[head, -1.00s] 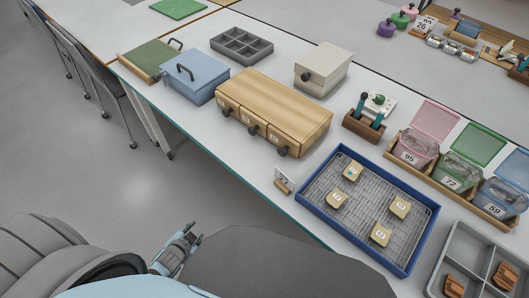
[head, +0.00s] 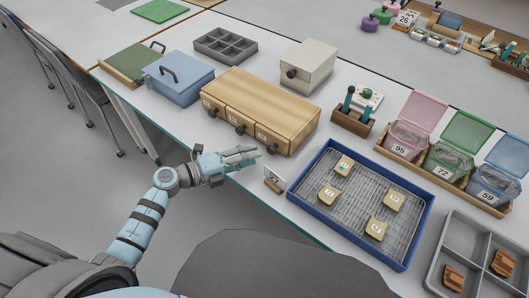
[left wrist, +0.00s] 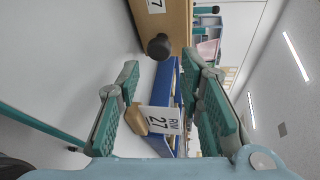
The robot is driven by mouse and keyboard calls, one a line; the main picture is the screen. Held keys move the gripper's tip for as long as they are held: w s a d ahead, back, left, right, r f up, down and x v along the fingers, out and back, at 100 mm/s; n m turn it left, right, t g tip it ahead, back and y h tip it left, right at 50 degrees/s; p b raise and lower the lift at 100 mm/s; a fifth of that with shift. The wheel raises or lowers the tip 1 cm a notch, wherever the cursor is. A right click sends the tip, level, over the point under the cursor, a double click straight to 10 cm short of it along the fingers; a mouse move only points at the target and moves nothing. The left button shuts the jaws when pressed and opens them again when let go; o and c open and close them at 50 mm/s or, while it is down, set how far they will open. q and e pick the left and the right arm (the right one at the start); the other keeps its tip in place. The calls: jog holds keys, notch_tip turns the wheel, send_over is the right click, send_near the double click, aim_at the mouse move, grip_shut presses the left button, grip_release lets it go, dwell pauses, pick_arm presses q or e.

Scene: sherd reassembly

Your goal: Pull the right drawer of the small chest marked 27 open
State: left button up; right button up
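The small wooden chest (head: 262,100) stands on the table with three drawers along its front, each with a dark knob. Its right drawer (head: 281,143) looks closed; the dark knob (head: 272,149) is on its front. In the left wrist view this knob (left wrist: 158,46) shows beyond the fingertips, below a wooden front (left wrist: 165,20). My left gripper (head: 250,157) is open and empty, just in front of the right drawer, apart from the knob. My right gripper is out of view.
A blue-rimmed tray (head: 292,193) with several sherds lies right of the card. A blue box (head: 180,85) stands left of the chest, and a pale box (head: 308,66) behind it. The table's front edge runs beneath my left arm.

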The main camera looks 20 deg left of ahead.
aim_at(269, 151)
pick_arm(q)
jog(key=x, duration=0.5)
jog(key=shift+w+d+f+b, duration=0.1)
jog(key=shift+w+d+b, duration=0.1)
jog(key=shift+b, duration=0.15)
grip_shut()
